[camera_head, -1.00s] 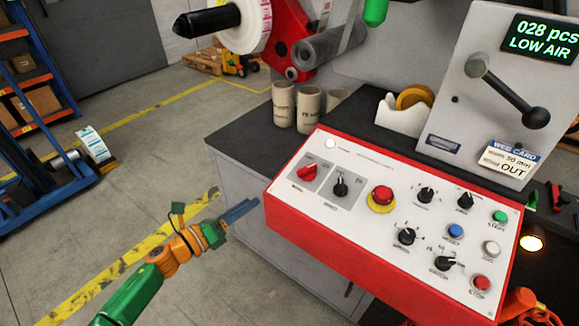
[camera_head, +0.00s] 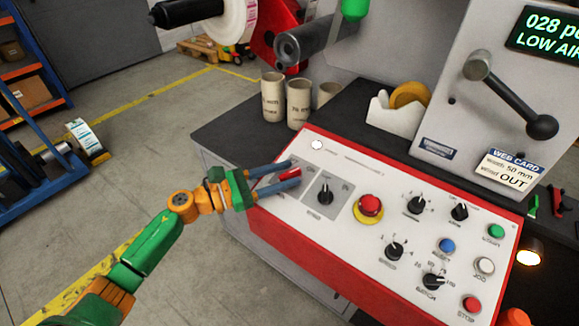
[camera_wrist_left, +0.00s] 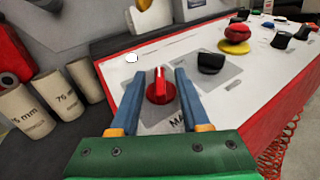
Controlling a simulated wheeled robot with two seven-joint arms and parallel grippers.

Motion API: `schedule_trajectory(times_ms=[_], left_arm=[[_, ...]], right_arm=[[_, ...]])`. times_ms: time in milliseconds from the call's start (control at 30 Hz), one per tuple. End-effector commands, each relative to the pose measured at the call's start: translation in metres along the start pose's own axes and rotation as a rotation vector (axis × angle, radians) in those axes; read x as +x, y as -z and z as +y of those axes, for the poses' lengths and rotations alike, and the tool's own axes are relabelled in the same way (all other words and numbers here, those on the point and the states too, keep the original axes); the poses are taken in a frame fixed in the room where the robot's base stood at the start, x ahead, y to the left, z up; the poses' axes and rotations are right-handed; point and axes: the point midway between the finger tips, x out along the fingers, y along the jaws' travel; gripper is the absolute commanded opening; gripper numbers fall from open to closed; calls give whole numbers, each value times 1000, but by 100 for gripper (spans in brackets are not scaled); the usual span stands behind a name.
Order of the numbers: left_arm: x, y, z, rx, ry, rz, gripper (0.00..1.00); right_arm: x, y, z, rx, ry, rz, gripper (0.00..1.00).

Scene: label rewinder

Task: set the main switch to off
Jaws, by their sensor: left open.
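The main switch is a red rotary knob (camera_head: 289,174) on a grey plate at the left end of the white-topped red control panel (camera_head: 345,153). In the left wrist view the red knob (camera_wrist_left: 160,87) stands between my two blue fingers, its ridge pointing away from the gripper. My left gripper (camera_head: 293,172) is open, with one finger on each side of the knob; I cannot tell whether either finger touches it. The fingers partly hide the knob and its plate in the head view.
Beside the main switch is a black selector (camera_head: 325,195), then a red emergency button (camera_head: 369,207) on yellow. More knobs and coloured buttons fill the right side. Cardboard cores (camera_head: 298,103) stand behind the panel. A lever (camera_head: 510,95) sticks out at upper right.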

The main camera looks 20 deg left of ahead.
Motion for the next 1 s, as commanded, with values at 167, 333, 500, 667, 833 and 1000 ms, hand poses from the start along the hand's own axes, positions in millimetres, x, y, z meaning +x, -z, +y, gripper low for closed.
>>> schedule_trajectory(times_ms=[167,333,500,667,833,1000], left_arm=[[12,0,0,0,-1,1,46],[12,1,0,-1,-1,1,46],[12,1,0,-2,-1,1,0],[12,1,0,-2,-1,1,0],[12,0,0,-5,-11,0,0],[12,-1,-1,-22,-66,0,0]], right_arm=[[-4,0,0,0,1,-1,0],[-3,0,-1,0,1,-1,0],[-3,0,-1,0,2,-1,0],[-3,0,-1,0,2,-1,0],[-4,0,-1,0,2,-1,0],[-10,1,-1,0,2,-1,0]])
